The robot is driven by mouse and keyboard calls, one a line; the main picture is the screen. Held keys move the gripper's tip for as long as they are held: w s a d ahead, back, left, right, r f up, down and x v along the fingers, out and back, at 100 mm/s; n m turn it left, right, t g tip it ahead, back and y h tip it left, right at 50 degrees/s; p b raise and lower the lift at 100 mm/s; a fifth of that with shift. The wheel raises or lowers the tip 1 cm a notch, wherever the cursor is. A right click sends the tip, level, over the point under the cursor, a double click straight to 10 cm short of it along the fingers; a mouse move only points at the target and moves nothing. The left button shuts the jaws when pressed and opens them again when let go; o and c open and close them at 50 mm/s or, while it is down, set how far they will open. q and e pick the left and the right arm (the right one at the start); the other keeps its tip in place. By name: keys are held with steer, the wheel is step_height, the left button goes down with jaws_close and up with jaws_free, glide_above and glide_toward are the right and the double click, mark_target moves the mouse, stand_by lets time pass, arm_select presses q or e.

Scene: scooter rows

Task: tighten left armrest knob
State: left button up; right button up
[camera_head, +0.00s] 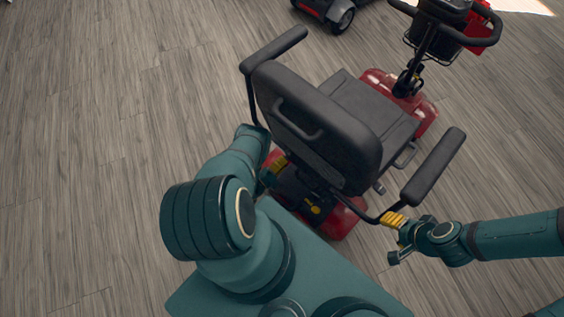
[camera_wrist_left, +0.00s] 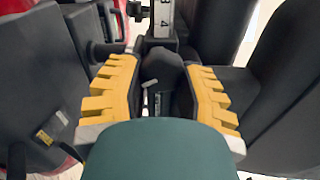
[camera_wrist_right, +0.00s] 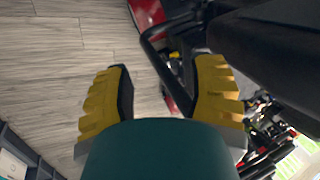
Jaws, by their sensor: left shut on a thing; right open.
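The red scooter's black seat (camera_head: 318,130) is seen from behind, with the left armrest (camera_head: 273,50) at its upper left. My left gripper (camera_head: 276,167) is low behind the seatback, partly hidden by my arm. In the left wrist view its yellow fingers (camera_wrist_left: 160,85) are shut on a dark knob (camera_wrist_left: 160,64), below a marked metal bar (camera_wrist_left: 163,17). The finger contact is partly hidden by the gripper body. My right gripper (camera_head: 394,220) is open at the lower end of the right armrest tube. In the right wrist view the tube (camera_wrist_right: 160,52) passes between its fingers (camera_wrist_right: 163,80), apparently ungripped.
The right armrest (camera_head: 434,166) rises above my right gripper. The tiller and basket (camera_head: 440,35) stand at the front. Another scooter (camera_head: 330,12) is at the top edge. The wood floor (camera_head: 90,150) at left is clear.

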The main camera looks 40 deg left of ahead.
arm_select(q)
steer(key=m, duration=0.5)
steer(key=shift+f+m, duration=0.1)
steer(key=shift+m, duration=0.2)
steer(key=shift+a, duration=0.1)
stand_by(0.3)
steer(key=o, duration=1.2)
steer(key=s, duration=1.2)
steer(key=shift+a, duration=0.35)
